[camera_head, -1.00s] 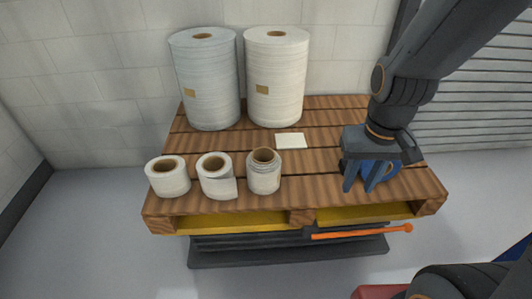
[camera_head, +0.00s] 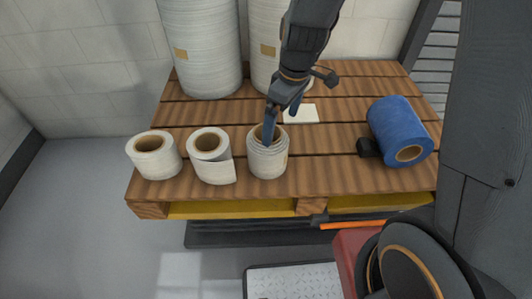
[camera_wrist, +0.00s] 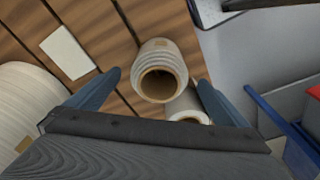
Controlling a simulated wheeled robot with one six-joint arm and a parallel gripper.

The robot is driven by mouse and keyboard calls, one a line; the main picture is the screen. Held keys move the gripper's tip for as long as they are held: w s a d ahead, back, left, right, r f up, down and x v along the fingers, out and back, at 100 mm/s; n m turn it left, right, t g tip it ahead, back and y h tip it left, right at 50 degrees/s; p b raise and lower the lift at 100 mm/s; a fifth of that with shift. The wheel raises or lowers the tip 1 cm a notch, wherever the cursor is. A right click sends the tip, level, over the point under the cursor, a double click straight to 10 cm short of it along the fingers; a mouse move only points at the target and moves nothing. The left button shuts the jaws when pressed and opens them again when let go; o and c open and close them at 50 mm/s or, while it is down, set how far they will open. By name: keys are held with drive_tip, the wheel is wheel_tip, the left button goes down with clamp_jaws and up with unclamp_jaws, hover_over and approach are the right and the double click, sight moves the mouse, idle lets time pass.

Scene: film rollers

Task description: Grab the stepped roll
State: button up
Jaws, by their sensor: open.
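The stepped roll (camera_head: 267,160) is a small whitish film roll with ringed upper edges and a brown core. It stands upright at the pallet's front, rightmost of three small rolls. My gripper (camera_head: 280,118) is open above it, pointing down, and one finger overlaps its core in the head view. In the wrist view, the roll (camera_wrist: 162,48) lies just ahead of the gap between my open fingers (camera_wrist: 160,83). Nothing is between the fingers; whether a finger touches the roll I cannot tell.
Two small white rolls (camera_head: 153,158) (camera_head: 211,160) stand to the left, the nearer one close. Tall white rolls (camera_head: 201,50) (camera_head: 265,50) stand behind. A white card (camera_head: 301,114) lies behind on the pallet (camera_head: 330,160). A blue roll (camera_head: 400,128) lies at the right beside a black block (camera_head: 369,148).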

drive_tip(key=w+a+f+n, duration=0.2)
drive_tip(key=a+f, duration=0.2)
drive_tip(key=f, duration=0.6)
drive_tip(key=shift+w+f, duration=0.2)
drive_tip(key=shift+f, duration=0.2)
drive_tip(key=shift+c, duration=0.3)
drive_tip(key=c, duration=1.5)
